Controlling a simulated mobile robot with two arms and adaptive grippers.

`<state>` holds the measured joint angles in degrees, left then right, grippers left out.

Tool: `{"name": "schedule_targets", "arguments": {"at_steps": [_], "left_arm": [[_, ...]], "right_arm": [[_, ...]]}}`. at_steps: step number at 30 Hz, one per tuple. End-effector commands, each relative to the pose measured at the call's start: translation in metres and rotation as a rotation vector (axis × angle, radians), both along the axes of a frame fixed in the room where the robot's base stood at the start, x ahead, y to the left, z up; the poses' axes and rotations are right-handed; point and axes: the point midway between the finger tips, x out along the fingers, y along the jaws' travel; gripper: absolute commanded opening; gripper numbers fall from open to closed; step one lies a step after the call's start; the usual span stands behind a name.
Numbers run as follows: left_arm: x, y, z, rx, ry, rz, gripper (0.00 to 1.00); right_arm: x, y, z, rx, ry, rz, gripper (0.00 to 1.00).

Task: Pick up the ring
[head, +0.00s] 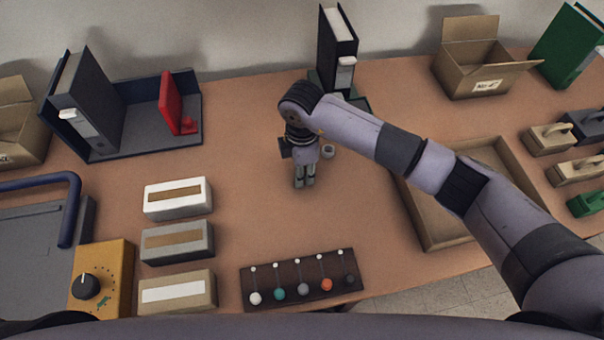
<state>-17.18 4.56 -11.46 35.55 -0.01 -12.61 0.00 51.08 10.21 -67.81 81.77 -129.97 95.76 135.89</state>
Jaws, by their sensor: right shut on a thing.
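My right gripper (304,182) points down over the middle of the table. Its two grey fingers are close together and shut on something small. What is between the fingertips is too small and too covered to make out. A small pale round thing with a darker middle (328,152) shows just right of the gripper, behind the fingertips. It looks ring-like, but I cannot tell whether it is the ring. My left gripper is not in view.
The wooden table (245,140) is bare around the gripper. A shallow tray (430,235) lies to the right under my right arm. Several boxes (178,198) stand on the left, and a dark board with coloured knobs (300,282) lies in front. Binders and cartons (480,68) line the back.

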Motion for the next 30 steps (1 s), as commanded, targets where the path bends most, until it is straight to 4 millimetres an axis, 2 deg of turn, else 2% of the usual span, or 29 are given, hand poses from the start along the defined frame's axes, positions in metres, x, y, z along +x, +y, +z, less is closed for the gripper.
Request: {"name": "schedule_targets", "arguments": {"at_steps": [3, 11, 17, 23, 30], "left_arm": [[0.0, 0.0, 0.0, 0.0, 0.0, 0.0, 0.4], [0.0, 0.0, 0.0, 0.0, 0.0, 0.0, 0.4], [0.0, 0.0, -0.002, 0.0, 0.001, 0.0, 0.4], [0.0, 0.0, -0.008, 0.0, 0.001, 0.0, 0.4], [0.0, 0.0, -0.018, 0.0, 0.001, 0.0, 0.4]], "right_arm": [[0.0, 0.0, 0.0, 0.0, 0.0, 0.0, 0.13], [0.0, 0.0, 0.001, 0.0, -0.001, 0.0, 0.12], [0.001, 0.0, 0.015, 0.002, -0.003, -0.001, 0.12], [0.002, 0.001, 0.054, 0.003, -0.006, 0.001, 0.12], [0.001, 0.001, 0.125, 0.002, -0.007, 0.002, 0.12]]}}
